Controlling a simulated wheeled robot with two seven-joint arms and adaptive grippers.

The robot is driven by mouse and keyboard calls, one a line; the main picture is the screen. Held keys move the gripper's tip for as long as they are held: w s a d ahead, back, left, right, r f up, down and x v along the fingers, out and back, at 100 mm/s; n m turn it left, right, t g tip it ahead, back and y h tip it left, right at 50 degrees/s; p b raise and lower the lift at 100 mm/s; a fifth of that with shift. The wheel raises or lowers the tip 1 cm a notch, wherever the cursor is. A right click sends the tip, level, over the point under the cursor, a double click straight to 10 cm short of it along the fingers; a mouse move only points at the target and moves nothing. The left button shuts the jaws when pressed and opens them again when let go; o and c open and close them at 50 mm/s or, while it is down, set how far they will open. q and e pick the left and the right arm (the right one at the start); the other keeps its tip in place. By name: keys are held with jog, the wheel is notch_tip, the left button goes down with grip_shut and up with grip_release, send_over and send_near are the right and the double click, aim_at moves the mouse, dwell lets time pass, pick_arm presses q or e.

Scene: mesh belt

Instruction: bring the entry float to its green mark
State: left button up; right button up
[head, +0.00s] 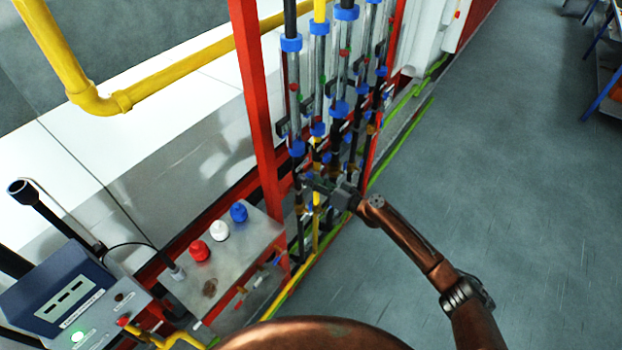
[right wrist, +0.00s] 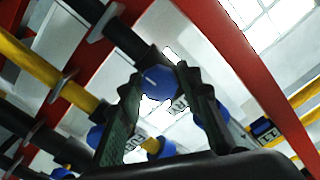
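Several upright clear flow tubes with blue end collars stand in a row in a red frame in the head view. The leftmost tube (head: 293,85) has a small red spot inside that may be a float. I cannot read which tube is the entry one or make out its green mark clearly. My right gripper (head: 318,184) is just below the lower blue collars of the tubes. In the right wrist view its two dark fingers (right wrist: 160,76) are apart, with a blue round fitting (right wrist: 155,84) showing between the tips. I cannot tell whether they touch it. My left gripper is out of view.
A red frame post (head: 258,110) stands left of the tubes. A metal box with red, white and blue knobs (head: 219,231) and a blue instrument (head: 68,290) are at the lower left. A yellow pipe (head: 180,68) crosses above.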

jog(key=c, duration=0.6)
jog(key=shift+d, duration=0.35)
jog(key=shift+c, duration=0.4)
jog(key=shift+a, duration=0.3)
jog(key=shift+a+m+b, duration=0.1)
jog(key=shift+m+b, duration=0.2)
jog(key=shift+m, duration=1.2)
jog(key=m, duration=0.3)
jog(key=shift+r+m, duration=0.15)
jog(key=shift+m, duration=1.65)
